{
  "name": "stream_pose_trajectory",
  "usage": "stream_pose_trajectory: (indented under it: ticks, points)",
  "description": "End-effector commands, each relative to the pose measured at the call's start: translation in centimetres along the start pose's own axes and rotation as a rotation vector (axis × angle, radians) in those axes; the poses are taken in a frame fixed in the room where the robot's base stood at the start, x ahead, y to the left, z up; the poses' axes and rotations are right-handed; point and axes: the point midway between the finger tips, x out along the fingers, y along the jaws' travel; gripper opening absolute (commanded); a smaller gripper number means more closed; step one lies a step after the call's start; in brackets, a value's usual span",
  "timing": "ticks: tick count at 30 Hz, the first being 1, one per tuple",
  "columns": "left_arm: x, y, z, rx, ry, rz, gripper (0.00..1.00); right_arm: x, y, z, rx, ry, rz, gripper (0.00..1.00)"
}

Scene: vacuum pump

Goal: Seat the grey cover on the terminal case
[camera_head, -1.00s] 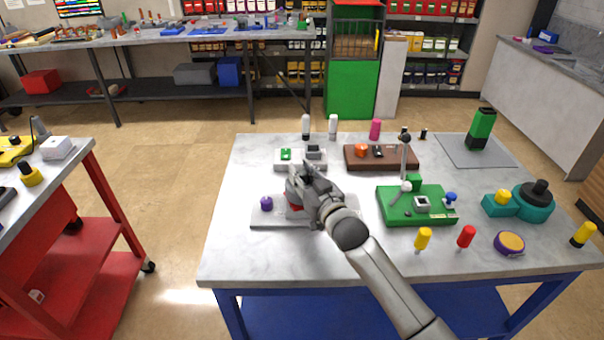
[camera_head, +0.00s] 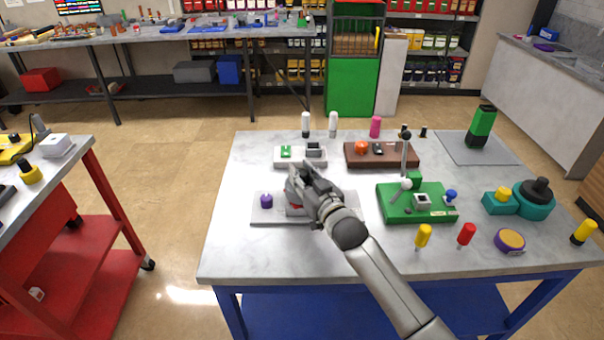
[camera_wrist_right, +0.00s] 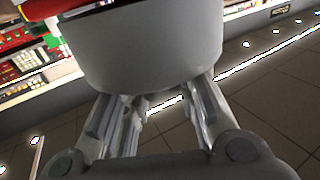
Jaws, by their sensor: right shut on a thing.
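My right gripper (camera_head: 299,184) is over the grey plate (camera_head: 263,219) near the front left of the table. In the right wrist view its two fingers (camera_wrist_right: 155,105) are shut on a large rounded light grey part, which looks like the grey cover (camera_wrist_right: 145,45). The cover fills the upper middle of that view; its far side is hidden. A red part (camera_head: 295,206) shows just under the gripper in the head view, mostly hidden. I cannot tell which part is the terminal case, or whether the cover touches it. My left gripper is not in view.
A purple knob (camera_head: 266,201) stands on the plate left of the gripper. Behind are a light block (camera_head: 287,162) and a brown block (camera_head: 381,162). A green board (camera_head: 385,207) with an upright rod stands to the right. The table's front left is clear.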

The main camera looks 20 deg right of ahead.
Motion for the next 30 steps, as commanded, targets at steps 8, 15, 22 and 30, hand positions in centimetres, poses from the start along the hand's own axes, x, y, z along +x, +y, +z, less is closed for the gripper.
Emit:
stream_pose_trajectory:
  ticks: [8,15,22,30]
  points:
    - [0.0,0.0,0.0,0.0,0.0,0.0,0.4,0.0,0.0,-0.1,0.0,0.001,0.0,0.31]
    - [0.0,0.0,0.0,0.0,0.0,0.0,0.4,0.0,0.0,-0.1,0.0,0.001,0.0,0.51]
    - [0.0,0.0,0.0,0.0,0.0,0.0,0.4,0.0,0.0,0.0,0.0,-0.001,0.0,0.51]
    - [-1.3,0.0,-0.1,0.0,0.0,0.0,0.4,0.0,0.0,-1.4,0.0,0.0,0.0,0.51]
